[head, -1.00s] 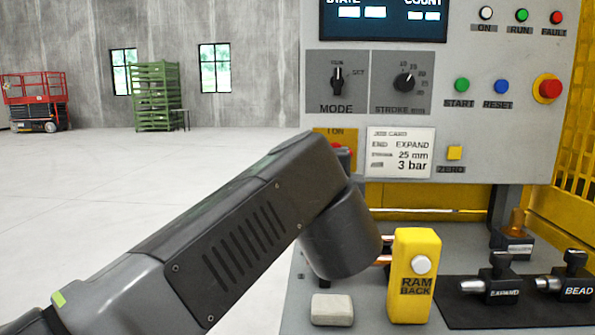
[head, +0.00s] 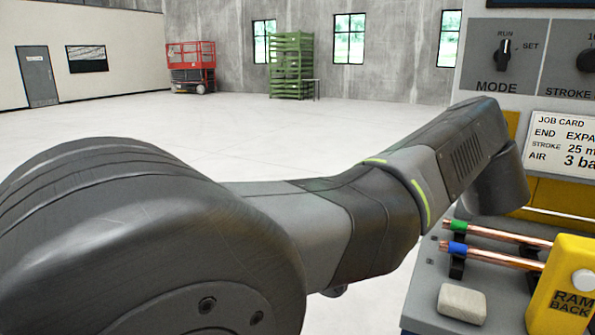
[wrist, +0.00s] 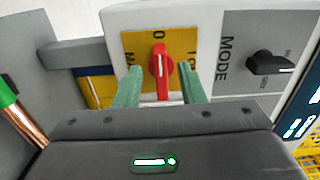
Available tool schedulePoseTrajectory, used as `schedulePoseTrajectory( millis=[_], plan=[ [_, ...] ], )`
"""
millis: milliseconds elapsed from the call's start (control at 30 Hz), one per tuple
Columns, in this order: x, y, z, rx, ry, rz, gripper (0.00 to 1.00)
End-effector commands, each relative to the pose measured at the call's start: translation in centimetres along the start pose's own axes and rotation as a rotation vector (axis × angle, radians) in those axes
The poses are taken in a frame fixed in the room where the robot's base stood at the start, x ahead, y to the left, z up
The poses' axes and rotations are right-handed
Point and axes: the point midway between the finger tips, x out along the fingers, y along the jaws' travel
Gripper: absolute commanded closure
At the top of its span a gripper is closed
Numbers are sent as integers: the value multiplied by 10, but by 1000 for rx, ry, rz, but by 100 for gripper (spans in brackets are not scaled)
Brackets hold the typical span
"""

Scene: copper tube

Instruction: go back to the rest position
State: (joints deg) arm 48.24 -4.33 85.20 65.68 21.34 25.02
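My gripper (wrist: 159,74) shows in the wrist view with its two green fingers apart and nothing held between them. A red rotary switch handle (wrist: 161,66) on a yellow plate appears between the fingers, with a visible gap on each side; how far ahead it is, I cannot tell. In the head view my arm reaches from the lower left toward the machine, and my gripper is hidden. Two copper tubes lie side by side on the bench, one with a green collar (head: 459,226) and one with a blue collar (head: 458,249).
A yellow RAM BACK box (head: 566,290) and a pale block (head: 462,302) stand on the bench. The floor at left is clear, with a red lift (head: 191,66) and green racks (head: 291,65) far back.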

Motion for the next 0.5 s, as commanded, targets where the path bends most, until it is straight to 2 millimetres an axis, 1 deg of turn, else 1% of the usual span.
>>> schedulePoseTrajectory(
  millis=[33,200,333,500],
  plan=[
    [8,0,1,0,-2,1,64],
    [23,0,0,0,-1,0,64],
    [28,0,0,0,0,0,64],
    [28,0,0,3,0,0,64]
  ],
)
